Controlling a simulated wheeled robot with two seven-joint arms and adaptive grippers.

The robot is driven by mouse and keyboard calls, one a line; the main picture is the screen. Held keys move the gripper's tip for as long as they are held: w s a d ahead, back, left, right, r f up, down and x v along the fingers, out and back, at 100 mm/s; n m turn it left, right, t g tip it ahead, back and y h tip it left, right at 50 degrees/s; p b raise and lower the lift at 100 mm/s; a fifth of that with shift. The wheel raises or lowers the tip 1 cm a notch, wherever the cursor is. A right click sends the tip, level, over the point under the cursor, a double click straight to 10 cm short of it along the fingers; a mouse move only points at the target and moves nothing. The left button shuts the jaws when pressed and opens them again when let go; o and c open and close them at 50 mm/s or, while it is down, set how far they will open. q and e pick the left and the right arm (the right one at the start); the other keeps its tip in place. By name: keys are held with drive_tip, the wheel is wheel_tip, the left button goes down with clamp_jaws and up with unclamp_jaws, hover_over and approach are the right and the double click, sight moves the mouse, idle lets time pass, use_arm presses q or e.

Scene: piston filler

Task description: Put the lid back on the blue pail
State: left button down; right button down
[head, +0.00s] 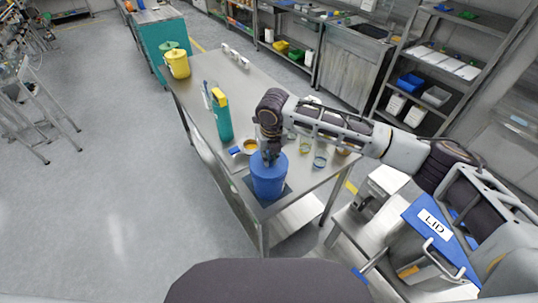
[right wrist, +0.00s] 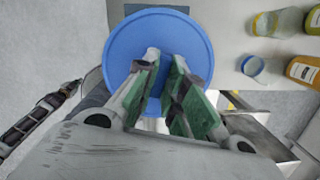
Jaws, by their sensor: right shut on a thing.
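The blue pail (head: 269,185) stands upright on a dark mat (head: 288,189) near the front end of the steel table. Its round blue lid (right wrist: 128,46) fills the upper middle of the right wrist view, flat side toward the camera. My right gripper (head: 269,157) points down right over the pail. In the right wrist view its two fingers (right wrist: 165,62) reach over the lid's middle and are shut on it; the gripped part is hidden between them. The lid is at the pail's top, but I cannot tell whether it is fully seated. My left gripper is not in view.
Behind the pail are a steel scoop or pan (head: 240,156), a teal bottle (head: 222,122) and a yellow pail (head: 178,65). Small jars (head: 320,160) stand to the right. A blue panel marked LID (head: 433,222) is at the lower right. Open floor lies left.

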idle(0.4)
drive_tip(key=c, duration=1.4)
unclamp_jaws()
drive_tip(key=o, duration=0.5)
drive_tip(key=shift+r+p, duration=1)
drive_tip(key=shift+r, duration=2.5)
